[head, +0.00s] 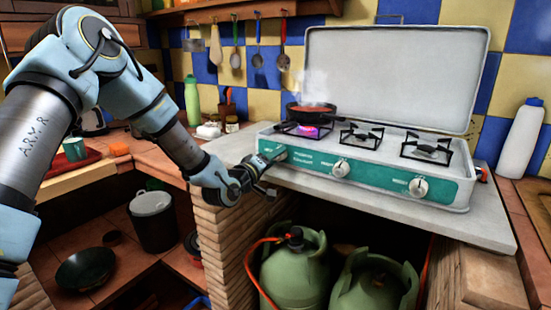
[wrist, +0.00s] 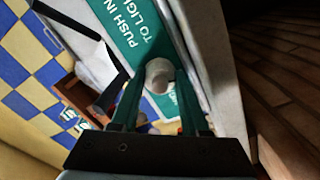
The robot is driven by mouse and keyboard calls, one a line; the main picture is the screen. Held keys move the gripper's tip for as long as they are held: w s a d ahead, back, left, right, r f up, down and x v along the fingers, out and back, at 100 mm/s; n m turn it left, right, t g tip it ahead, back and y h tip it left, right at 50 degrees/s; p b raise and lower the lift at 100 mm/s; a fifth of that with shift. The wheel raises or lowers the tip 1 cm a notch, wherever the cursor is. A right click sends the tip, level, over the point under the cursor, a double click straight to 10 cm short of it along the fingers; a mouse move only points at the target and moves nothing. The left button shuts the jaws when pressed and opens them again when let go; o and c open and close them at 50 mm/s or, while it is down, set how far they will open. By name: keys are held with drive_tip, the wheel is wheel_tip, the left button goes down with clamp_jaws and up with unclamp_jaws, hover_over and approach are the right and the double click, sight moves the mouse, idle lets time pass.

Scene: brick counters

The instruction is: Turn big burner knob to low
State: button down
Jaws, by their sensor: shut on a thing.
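The white camping stove (head: 300,177) stands on the counter with its lid raised. Its green front panel carries a row of knobs. My gripper (head: 270,158) is at the left end of this panel, shut on the leftmost knob (wrist: 158,72). In the wrist view the pale round knob sits between the two fingers of my gripper (wrist: 159,85). In the head view the gripper largely hides this knob. The middle knob (head: 341,169) and the right knob (head: 418,187) are free. The left burner (head: 309,130) is lit with a pinkish-purple flame.
A dark pan (head: 312,112) with reddish food steams on the left burner. The other two burners are empty. Green gas bottles (head: 295,268) stand below the counter. A white bottle (head: 519,140) is right of the stove, and a green bottle (head: 192,103) is behind my arm.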

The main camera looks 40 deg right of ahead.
drive_tip(key=shift+c, duration=2)
unclamp_jaws()
drive_tip(key=b+v, duration=0.2)
drive_tip(key=v, duration=0.9)
drive_tip(key=shift+d, duration=0.1)
drive_tip(key=w+a+f+t+y+p, duration=0.1)
drive_tip(key=w+a+y, duration=0.3)
drive_tip(key=a, duration=0.5)
drive_tip(key=w+a+f+y+p, duration=0.15)
drive_tip(key=w+a+y, duration=0.25)
drive_tip(key=a, duration=0.6)
drive_tip(key=w+a+t+y+p, duration=0.1)
drive_tip(key=w+a+y, duration=0.3)
drive_tip(key=a, duration=0.5)
drive_tip(key=s+a+r+n+g+y+p, duration=0.1)
drive_tip(key=s+a, duration=0.4)
drive_tip(key=a, duration=0.5)
drive_tip(key=s+a+r+n+g+y+p, duration=0.1)
drive_tip(key=s+a+r+g+y, duration=0.2)
drive_tip(key=s+a, duration=0.3)
drive_tip(key=a+g+y, duration=0.1)
drive_tip(key=a, duration=0.3)
drive_tip(key=shift+s+a+p, duration=0.2)
drive_tip(key=shift+p, duration=0.2)
